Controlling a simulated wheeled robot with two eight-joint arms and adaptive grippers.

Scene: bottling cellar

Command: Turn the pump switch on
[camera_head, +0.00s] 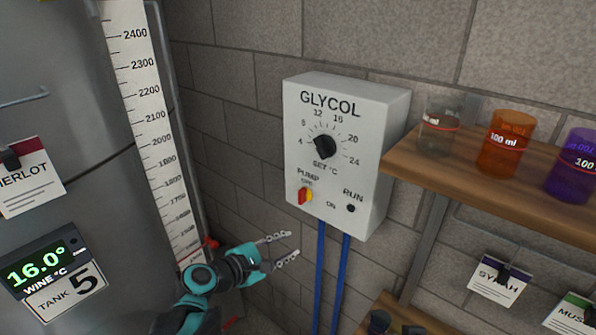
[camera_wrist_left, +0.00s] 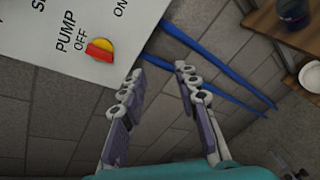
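The pump switch (camera_head: 304,196) is a red and yellow rotary knob at the lower left of the white GLYCOL box (camera_head: 349,215) on the block wall. In the left wrist view the switch (camera_wrist_left: 99,50) shows at upper left, with OFF printed on one side and ON further off. The RUN lamp (camera_head: 351,208) is dark. My left gripper (camera_head: 285,246) is below and left of the box, fingers apart and empty. In the left wrist view its fingertips (camera_wrist_left: 160,72) are to the right of the switch and clear of it. My right gripper is not in view.
Blue hoses (camera_head: 319,275) run down from the box. A wooden shelf (camera_head: 480,190) with several beakers juts out at right. A steel tank (camera_head: 95,130) with a scale strip stands at left. A lower shelf (camera_head: 385,312) is at bottom right.

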